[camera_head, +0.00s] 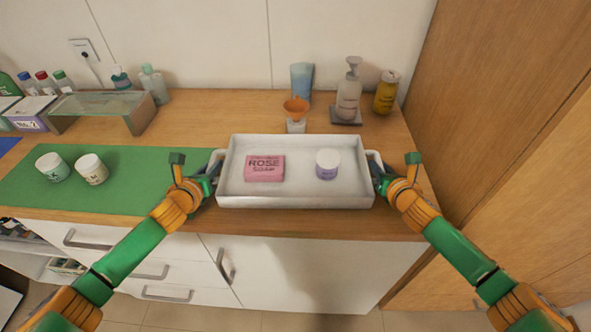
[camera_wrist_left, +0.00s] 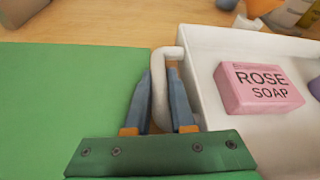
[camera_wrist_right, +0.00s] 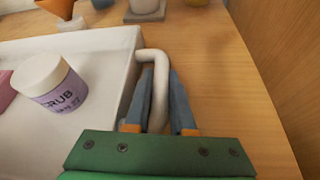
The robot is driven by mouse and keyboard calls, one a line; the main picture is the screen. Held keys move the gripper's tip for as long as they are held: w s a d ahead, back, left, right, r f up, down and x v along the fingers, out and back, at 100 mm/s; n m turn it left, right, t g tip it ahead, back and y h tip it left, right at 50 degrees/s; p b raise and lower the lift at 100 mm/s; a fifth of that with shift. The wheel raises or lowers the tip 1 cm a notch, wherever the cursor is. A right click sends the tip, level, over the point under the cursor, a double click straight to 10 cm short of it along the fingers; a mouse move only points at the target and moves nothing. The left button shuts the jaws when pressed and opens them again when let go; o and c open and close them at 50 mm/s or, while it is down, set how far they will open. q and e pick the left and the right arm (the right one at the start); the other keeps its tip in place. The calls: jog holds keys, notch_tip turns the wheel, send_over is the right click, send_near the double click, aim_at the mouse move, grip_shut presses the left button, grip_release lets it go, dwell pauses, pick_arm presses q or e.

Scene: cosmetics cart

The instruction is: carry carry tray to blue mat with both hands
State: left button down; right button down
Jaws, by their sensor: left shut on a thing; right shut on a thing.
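The white carry tray (camera_head: 295,203) is at the middle of the counter in the head view, near its front edge. A pink rose soap box (camera_head: 264,168) and a white jar with a purple label (camera_head: 327,164) are in it. My left gripper (camera_head: 213,172) is shut on the tray's left handle (camera_wrist_left: 160,85). My right gripper (camera_head: 379,172) is shut on its right handle (camera_wrist_right: 159,85). I cannot tell whether the tray touches the counter. The blue mat (camera_head: 8,146) shows only as a small piece at the far left edge.
A green mat (camera_head: 125,168) with two jars (camera_head: 92,169) lies left of the tray. A metal riser (camera_head: 100,104), small bottles and a box stand behind it. An orange funnel (camera_head: 296,106), a blue tube (camera_head: 301,82), a pump bottle (camera_head: 349,92) and a yellow can (camera_head: 386,92) stand behind the tray.

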dwell(0.7)
